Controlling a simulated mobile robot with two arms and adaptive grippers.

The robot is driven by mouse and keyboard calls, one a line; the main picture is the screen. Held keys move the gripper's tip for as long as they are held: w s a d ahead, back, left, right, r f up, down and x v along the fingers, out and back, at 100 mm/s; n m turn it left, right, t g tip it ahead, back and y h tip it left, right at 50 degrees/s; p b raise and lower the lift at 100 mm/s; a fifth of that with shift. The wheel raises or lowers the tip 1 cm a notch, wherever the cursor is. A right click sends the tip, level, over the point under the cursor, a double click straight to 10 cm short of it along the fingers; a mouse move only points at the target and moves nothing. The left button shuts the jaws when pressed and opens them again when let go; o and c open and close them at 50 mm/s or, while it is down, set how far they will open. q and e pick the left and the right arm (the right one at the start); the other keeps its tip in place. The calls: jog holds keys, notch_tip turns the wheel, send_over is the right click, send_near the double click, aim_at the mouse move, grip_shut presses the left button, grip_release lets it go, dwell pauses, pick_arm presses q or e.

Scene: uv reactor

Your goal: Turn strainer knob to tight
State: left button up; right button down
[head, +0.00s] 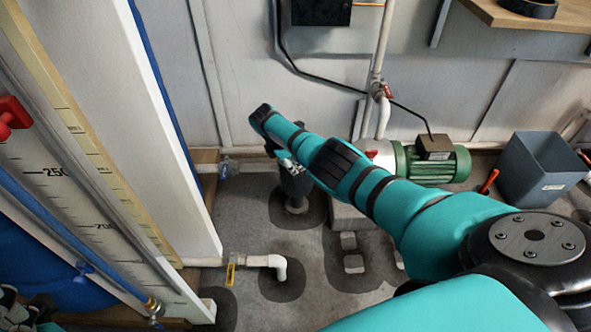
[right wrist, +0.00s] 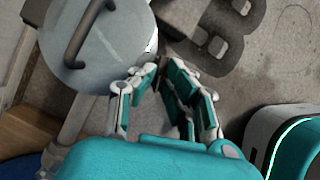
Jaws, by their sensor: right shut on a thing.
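In the head view my right gripper (head: 293,180) points down over the floor in front of the pump, mostly hidden behind its own wrist. In the right wrist view its fingers (right wrist: 160,80) are closed in beside a round grey lid (right wrist: 115,45) with a dark curved handle (right wrist: 88,35). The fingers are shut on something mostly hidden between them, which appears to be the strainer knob. The knob's shape and angle cannot be read. Part of my left gripper (head: 15,308) shows at the bottom left corner, cut off by the frame; its jaws cannot be made out.
A green pump (head: 450,165) stands by the back wall, with a white vertical pipe (head: 383,115) beside it. A grey bin (head: 540,170) is at the right. A white pipe elbow (head: 278,264) with a yellow-handled valve (head: 230,272) lies low in front. A tall scaled panel (head: 75,180) bounds the left.

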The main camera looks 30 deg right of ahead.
jog(key=shift+f+m+g+b, duration=0.2)
jog(key=shift+m+g+b, duration=0.1)
jog(key=shift+m+b, duration=0.5)
jog(key=shift+s, duration=0.1)
jog(key=c, duration=1.4)
grip_release()
jog(key=shift+d, duration=0.1)
jog(key=shift+r, duration=0.1)
jog(key=v, duration=1.2)
jog(key=shift+d, duration=0.15)
